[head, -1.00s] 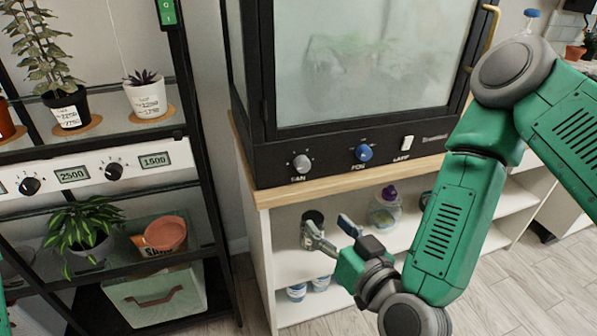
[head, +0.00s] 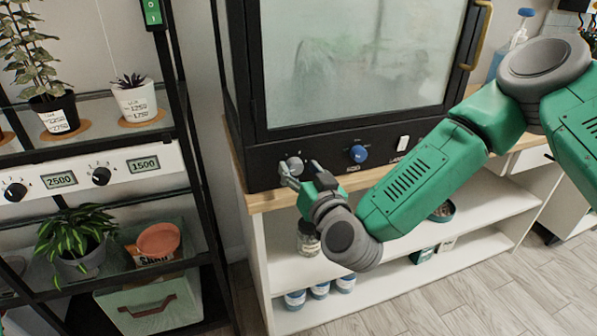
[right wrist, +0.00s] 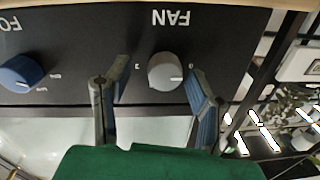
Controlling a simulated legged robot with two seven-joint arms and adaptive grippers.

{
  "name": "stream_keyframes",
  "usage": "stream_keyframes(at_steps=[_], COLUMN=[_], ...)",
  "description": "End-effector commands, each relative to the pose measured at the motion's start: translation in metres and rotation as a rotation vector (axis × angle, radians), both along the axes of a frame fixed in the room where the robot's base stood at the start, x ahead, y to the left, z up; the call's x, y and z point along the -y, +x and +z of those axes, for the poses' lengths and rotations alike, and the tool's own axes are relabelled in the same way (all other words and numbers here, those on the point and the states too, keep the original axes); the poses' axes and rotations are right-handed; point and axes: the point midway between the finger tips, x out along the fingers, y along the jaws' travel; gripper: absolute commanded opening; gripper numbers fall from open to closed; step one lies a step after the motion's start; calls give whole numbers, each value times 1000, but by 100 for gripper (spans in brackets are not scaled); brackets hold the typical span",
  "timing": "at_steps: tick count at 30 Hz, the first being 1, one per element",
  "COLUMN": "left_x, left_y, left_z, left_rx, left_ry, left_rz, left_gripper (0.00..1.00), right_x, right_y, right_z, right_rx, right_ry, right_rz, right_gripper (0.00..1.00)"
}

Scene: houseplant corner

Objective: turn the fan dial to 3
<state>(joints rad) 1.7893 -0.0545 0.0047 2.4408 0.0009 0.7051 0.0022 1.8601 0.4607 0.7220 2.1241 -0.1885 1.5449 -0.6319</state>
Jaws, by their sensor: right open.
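The fan dial (head: 295,165) is a grey knob on the black front panel of the glass cabinet. In the right wrist view the grey dial (right wrist: 165,72) shows under upside-down FAN lettering, its pale mark pointing right, towards a small figure that looks like 0. My right gripper (head: 302,170) is at the panel, open. In the wrist view its fingers (right wrist: 152,88) stand on either side of the dial with gaps, so it does not hold it. The dial is partly covered by a finger in the head view. My left gripper is not in view.
A blue dial (head: 358,154) and a white lamp switch (head: 402,143) sit right of the fan dial on the panel. A wooden ledge (head: 272,200) runs below. A shelf rack with plants and two more black dials stands left.

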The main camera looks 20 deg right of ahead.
Motion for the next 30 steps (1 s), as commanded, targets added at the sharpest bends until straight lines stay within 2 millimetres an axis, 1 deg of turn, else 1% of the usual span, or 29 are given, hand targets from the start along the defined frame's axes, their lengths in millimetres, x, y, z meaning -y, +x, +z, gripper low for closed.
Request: stream_keyframes(at_steps=[3,10,11,12,14,15,23,30], left_x=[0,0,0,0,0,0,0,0], left_y=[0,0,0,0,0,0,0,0], left_z=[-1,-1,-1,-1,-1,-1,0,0], left_rx=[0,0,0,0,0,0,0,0], left_ry=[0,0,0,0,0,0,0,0], left_rz=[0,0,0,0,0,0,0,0], left_gripper=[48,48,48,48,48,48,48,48], right_x=[-2,-4,-3,-3,-2,-2,-3,-1], right_y=[4,4,4,4,4,4,3,4], right_z=[0,0,0,0,0,0,0,0], right_rx=[-1,-1,-2,-2,-1,-1,-2,-5], right_ry=[-2,-4,-3,-3,-1,-1,11,98], right_rz=[1,1,1,1,2,3,4,0], right_gripper=[49,49,38,24,3,0,0,0])
